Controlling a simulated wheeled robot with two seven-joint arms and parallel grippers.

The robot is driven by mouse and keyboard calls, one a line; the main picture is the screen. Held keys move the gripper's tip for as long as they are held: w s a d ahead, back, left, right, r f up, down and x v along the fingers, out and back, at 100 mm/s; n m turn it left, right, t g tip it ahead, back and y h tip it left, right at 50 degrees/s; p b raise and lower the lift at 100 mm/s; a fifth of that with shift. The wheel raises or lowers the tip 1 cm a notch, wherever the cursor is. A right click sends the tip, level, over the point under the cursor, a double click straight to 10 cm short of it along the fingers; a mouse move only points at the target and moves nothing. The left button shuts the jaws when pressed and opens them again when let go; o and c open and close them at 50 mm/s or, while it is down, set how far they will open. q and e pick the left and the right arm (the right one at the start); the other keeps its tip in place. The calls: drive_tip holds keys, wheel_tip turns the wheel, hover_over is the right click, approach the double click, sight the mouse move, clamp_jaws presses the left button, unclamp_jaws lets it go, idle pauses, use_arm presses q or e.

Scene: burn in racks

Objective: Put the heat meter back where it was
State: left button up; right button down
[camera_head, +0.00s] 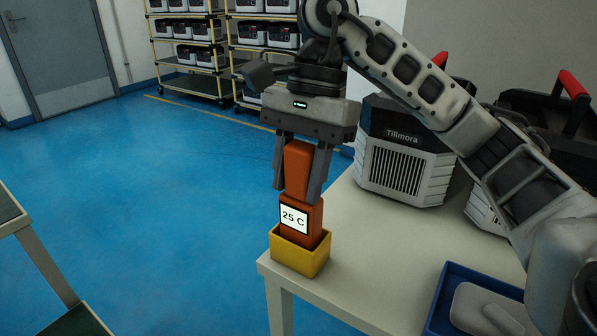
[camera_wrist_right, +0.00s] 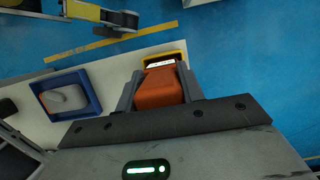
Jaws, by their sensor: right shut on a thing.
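The heat meter (camera_head: 301,222) is orange with a white display reading "25 C". It stands upright with its lower end inside a small yellow holder (camera_head: 300,258) at the near left corner of the table. My right gripper (camera_head: 297,188) is above it, pointing down, shut on the meter's upper part. In the right wrist view the meter (camera_wrist_right: 160,88) sits between the fingers, with the yellow holder (camera_wrist_right: 178,50) around its far end. The meter's bottom is hidden in the holder. My left gripper is not in view.
The pale table (camera_head: 375,235) bears a grey "Tillmora" unit (camera_head: 404,150) at the back and a blue tray (camera_head: 445,300) with a pale grey object at the front right. Racks of units (camera_head: 195,45) stand by the far wall. Blue floor lies open at left.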

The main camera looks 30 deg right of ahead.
sight(303, 142)
drive_tip(key=c, duration=0.8)
unclamp_jaws()
drive_tip(key=p+v, duration=0.1)
drive_tip(key=v, duration=0.2)
drive_tip(key=shift+w+r+p, duration=0.1)
drive_tip(key=shift+r+p, duration=0.25)
drive_tip(key=shift+p, duration=0.05)
use_arm(q)
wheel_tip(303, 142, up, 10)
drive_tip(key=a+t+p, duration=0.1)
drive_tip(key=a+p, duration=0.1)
drive_tip(key=p, duration=0.4)
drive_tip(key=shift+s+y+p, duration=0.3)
drive_tip(key=shift+p, duration=0.05)
use_arm(e)
drive_tip(key=v, duration=1.2)
drive_tip(key=shift+d+r, duration=0.15)
